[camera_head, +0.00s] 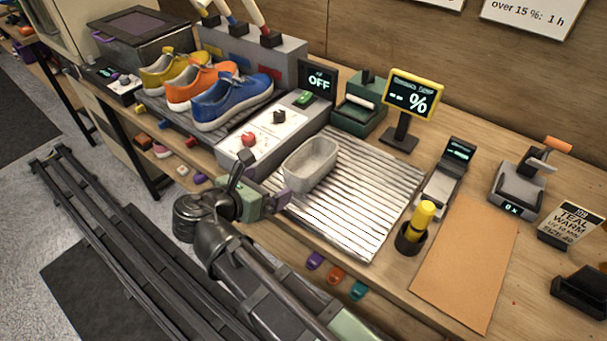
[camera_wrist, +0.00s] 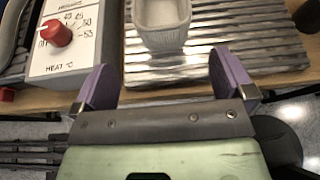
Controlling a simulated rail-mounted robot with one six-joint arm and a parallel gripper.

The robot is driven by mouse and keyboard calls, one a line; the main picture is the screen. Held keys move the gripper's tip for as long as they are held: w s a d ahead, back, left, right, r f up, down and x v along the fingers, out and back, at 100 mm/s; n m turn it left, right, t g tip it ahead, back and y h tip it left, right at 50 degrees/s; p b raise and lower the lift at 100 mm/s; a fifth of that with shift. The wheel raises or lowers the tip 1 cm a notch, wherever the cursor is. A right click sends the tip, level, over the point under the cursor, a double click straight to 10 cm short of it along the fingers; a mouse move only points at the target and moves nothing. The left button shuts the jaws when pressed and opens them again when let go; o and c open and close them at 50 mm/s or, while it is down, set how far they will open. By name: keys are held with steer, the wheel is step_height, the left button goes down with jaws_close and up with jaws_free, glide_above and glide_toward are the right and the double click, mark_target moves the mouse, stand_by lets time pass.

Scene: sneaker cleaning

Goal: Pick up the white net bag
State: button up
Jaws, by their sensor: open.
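The white net bag (camera_head: 311,165) looks like a pale, open-topped rounded box. It stands upright on the ribbed metal rack (camera_head: 365,200), near the rack's left end. In the wrist view the bag (camera_wrist: 163,25) is at the top, beyond the fingertips and roughly centred between them. My gripper (camera_head: 270,186) is just short of the bag, at the front edge of the bench. The wrist view shows the gripper (camera_wrist: 165,78) with its purple fingers wide apart and nothing between them. The bag's far end is cut off in the wrist view.
A heat control box (camera_head: 274,135) with a red knob (camera_head: 249,139) stands close left of the bag. Yellow, orange and blue sneakers (camera_head: 235,100) sit behind it. A yellow-handled tool in a black cup (camera_head: 411,238) is to the right. The rack's right part is clear.

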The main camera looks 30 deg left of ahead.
mark_target(290, 175)
steer(key=b+x, duration=0.2)
steer(key=x, duration=0.4)
steer(key=shift+d, duration=0.15)
steer(key=b+x, duration=0.1)
steer(key=x, duration=0.4)
steer(key=shift+w+d+r+b, duration=0.15)
steer(key=shift+w+b, duration=0.05)
steer(key=shift+b, duration=0.2)
steer(key=c, duration=0.8)
steer(key=shift+o, duration=0.2)
steer(key=shift+r, duration=0.15)
step_height(290, 175, up, 20)
steer(key=p, duration=2)
